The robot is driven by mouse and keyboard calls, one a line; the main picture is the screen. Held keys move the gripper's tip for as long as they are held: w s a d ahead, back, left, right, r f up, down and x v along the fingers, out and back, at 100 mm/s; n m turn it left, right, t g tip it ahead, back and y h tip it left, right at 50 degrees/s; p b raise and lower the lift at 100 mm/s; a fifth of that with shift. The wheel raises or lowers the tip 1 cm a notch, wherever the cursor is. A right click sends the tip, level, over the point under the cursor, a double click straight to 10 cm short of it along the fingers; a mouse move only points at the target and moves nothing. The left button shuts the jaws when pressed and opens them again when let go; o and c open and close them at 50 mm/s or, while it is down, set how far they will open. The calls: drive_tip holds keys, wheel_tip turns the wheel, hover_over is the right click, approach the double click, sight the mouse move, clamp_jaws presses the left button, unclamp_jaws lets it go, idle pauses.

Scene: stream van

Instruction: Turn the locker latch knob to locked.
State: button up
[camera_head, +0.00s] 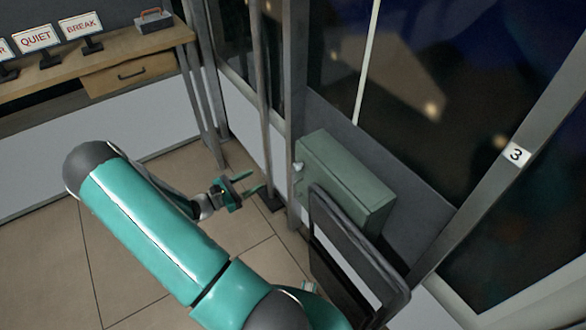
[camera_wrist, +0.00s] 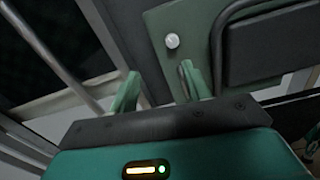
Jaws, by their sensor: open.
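The locker is a green box (camera_head: 345,182) mounted against the dark wall panel in the head view. Its small pale round knob (camera_head: 298,167) sits on the left part of its front. In the wrist view the knob (camera_wrist: 172,41) shows on the green locker face (camera_wrist: 188,65), above and just left of the right fingertip. My gripper (camera_head: 249,185) is open and empty, to the left of the locker in the head view. Its two green fingers (camera_wrist: 158,82) are apart in the wrist view, and neither appears to touch the knob. I cannot tell which way the knob is turned.
A dark framed panel (camera_head: 350,255) stands in front of the locker's lower right part. Grey upright posts (camera_head: 263,90) rise near my gripper. A wooden desk (camera_head: 115,68) with signs and a small toolbox (camera_head: 154,20) is at upper left. Tiled floor (camera_head: 110,265) is open at left.

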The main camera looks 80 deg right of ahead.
drive_tip(key=shift+w+a, duration=0.15)
drive_tip(key=shift+a, duration=0.05)
idle(0.5)
drive_tip(key=v, duration=1.3)
drive_tip(key=shift+w+a, duration=0.25)
drive_tip(key=shift+w, duration=0.1)
approach(295, 168)
drive_tip(key=shift+m, duration=0.3)
drive_tip(key=x, duration=0.9)
drive_tip(key=shift+s+d+r, duration=0.1)
drive_tip(key=shift+s+r, duration=0.05)
drive_tip(key=shift+c, duration=0.5)
